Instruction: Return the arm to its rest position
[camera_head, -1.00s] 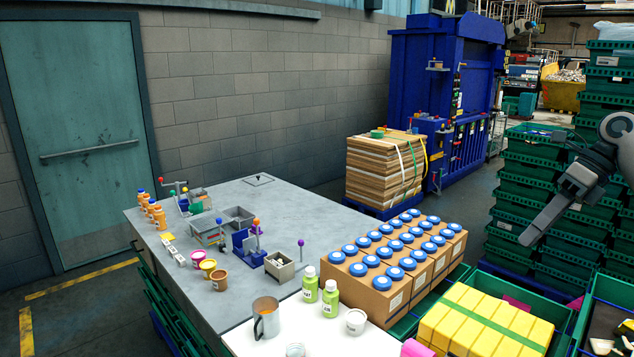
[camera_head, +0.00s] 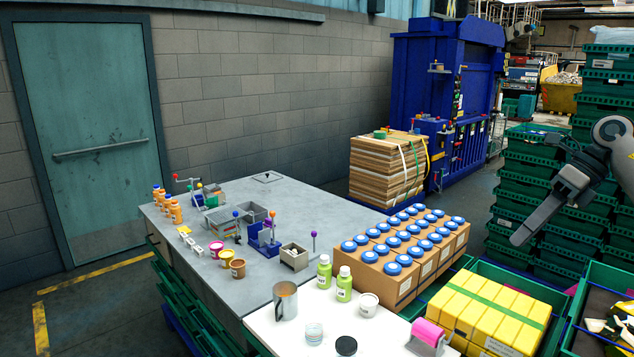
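My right gripper (camera_head: 518,236) hangs at the right side of the picture, in front of the stacked green crates. Its arm comes in from the right edge, and the gripper points down and to the left. It shows as a narrow dark bar, so I cannot tell whether the fingers are open or shut. I see nothing held in it. It appears clear of the blue-capped boxes and of the yellow packs (camera_head: 490,305) lower down. My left gripper is not in view.
A grey table (camera_head: 330,215) carries small jars, bins and coloured-knob devices. A white surface (camera_head: 385,335) in front holds green bottles (camera_head: 344,284), a metal mug (camera_head: 285,300) and a pink-roll dispenser (camera_head: 428,333). Blue-capped boxes (camera_head: 400,280) stand beside it. Green crates (camera_head: 515,215) are stacked at right.

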